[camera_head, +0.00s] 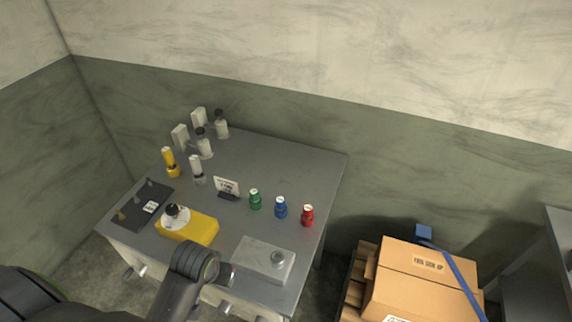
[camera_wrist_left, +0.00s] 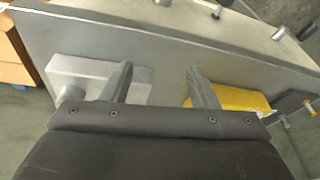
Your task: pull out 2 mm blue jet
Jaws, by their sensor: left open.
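A blue jet-like piece with a white top (camera_head: 280,208) stands upright on the grey table (camera_head: 262,160), between a green one (camera_head: 255,199) and a red one (camera_head: 307,215). Any size marking on it is too small to read. My left gripper (camera_wrist_left: 160,78) is open and empty in the left wrist view, with its fingers apart above the table's front part. In the head view my left arm comes in from below, in front of the blue piece and apart from it. My right gripper is not in view.
A silver block with a round fitting (camera_head: 265,258) and a yellow block (camera_head: 188,229) lie near the table's front. A small sign (camera_head: 227,186), a dark mat (camera_head: 143,205) and several bottles stand further left. A cardboard box (camera_head: 420,280) is at right.

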